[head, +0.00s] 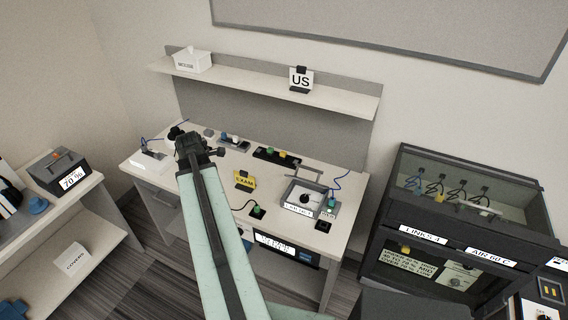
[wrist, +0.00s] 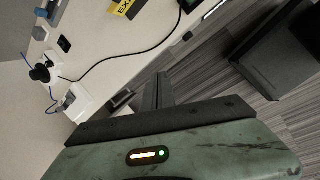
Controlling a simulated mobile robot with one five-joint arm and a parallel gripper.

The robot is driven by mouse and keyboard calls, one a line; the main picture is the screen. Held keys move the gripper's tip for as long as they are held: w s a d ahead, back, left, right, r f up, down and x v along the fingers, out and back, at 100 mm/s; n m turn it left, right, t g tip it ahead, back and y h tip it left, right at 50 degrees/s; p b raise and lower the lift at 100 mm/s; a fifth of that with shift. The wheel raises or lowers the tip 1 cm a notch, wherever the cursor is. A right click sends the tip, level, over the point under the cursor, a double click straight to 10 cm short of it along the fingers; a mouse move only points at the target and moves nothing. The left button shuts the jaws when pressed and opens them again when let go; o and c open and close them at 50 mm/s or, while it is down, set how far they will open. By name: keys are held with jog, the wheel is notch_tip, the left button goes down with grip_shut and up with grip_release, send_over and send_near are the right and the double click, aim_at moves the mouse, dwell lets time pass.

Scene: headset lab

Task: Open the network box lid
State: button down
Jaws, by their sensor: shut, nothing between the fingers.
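My gripper (wrist: 159,92) is shut and empty in the wrist view. In the head view the dark end of my arm (head: 196,148) is above the left part of the desk, far from the cabinet. The fingertips cannot be made out there.
The desk (head: 340,235) carries a yellow EXAM sign (head: 244,180), a grey labelled box (head: 305,197) and loose cables. A shelf (head: 270,85) hangs behind it. A low rack (head: 75,215) stands at the left. Striped floor shows between desk and cabinet.

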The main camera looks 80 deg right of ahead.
jog(key=s+d+r+n+g+h+p, duration=0.15)
jog(key=s+d, duration=0.35)
jog(key=s, duration=0.5)
jog(key=s+d+r+n, duration=0.15)
jog(key=s+d, duration=0.35)
jog(key=s, duration=0.5)
jog(key=s+d+r+n+g+h+p, duration=0.1)
jog(key=s+d+n, duration=0.2)
jog(key=s+d, duration=0.45)
jog(key=shift+t+y, duration=0.25)
jog(key=f+b, duration=0.3)
jog(key=s+d+f+b, duration=0.1)
jog(key=f+b, duration=0.2)
jog(key=s+d+f+b, duration=0.1)
jog(key=f+b, duration=0.2)
jog(key=shift+s+d+b, duration=0.25)
jog(key=shift+b, duration=0.1)
jog(key=shift+r, duration=0.1)
